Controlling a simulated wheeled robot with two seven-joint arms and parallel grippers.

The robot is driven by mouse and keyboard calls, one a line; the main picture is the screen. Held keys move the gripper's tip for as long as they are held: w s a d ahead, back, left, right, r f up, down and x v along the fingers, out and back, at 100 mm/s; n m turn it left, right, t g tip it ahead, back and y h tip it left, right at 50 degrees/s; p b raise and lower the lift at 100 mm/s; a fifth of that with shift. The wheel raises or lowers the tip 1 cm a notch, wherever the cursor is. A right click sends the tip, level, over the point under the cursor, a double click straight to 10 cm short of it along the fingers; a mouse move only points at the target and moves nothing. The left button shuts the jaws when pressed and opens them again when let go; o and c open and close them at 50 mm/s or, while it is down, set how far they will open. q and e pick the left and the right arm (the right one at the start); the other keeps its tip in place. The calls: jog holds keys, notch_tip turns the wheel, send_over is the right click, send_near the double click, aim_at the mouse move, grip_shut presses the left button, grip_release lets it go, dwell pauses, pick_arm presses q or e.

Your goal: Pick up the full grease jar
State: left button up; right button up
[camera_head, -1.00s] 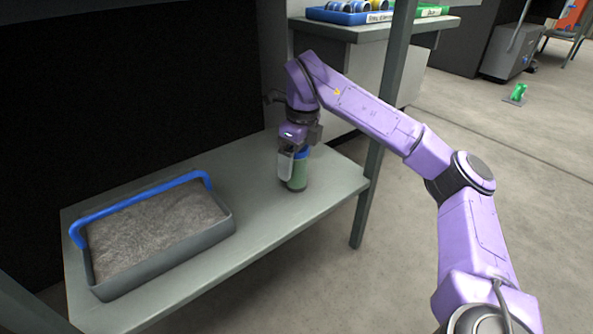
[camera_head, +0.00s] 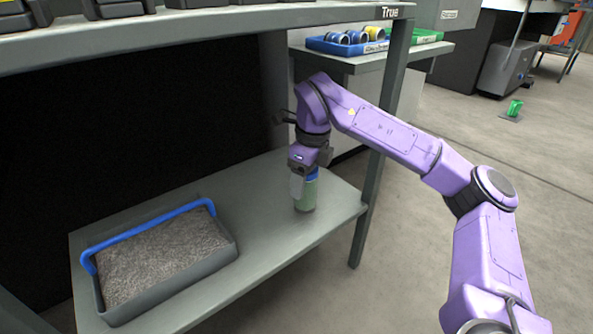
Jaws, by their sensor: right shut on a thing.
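The grease jar (camera_head: 308,194) is a small green cylinder with a blue top band. It stands upright at the right part of the lower shelf (camera_head: 265,235). My right gripper (camera_head: 304,182) points down over the jar and is shut on it, with a pale finger along its left side. The jar's top is partly hidden by the gripper. I cannot tell whether its base touches the shelf. My left gripper is not in view.
A grey tray (camera_head: 180,279) of gravel-like material with a blue handle sits left on the shelf. An upper shelf (camera_head: 230,22) overhangs, with a leg (camera_head: 372,190) right of the jar. Blue (camera_head: 345,47) and green (camera_head: 428,37) bins stand behind.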

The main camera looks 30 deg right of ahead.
pick_arm(q)
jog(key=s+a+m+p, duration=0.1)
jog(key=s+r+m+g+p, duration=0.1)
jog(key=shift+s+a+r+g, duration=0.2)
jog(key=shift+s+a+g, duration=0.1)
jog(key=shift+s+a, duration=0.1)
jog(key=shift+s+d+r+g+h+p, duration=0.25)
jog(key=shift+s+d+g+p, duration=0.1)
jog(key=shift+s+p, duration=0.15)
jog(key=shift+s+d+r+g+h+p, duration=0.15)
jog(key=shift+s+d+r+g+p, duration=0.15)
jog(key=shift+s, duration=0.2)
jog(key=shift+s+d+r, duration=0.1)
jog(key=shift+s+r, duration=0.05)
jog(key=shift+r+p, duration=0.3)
jog(key=shift+p, duration=0.25)
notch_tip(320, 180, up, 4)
jog(key=p, duration=0.3)
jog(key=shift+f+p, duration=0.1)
jog(key=shift+p, duration=0.3)
pick_arm(e)
jog(key=s+r, duration=0.1)
jog(key=s, duration=0.6)
jog(key=s+d+r, duration=0.1)
jog(key=s+r, duration=0.1)
jog(key=s, duration=0.6)
jog(key=shift+r, duration=0.25)
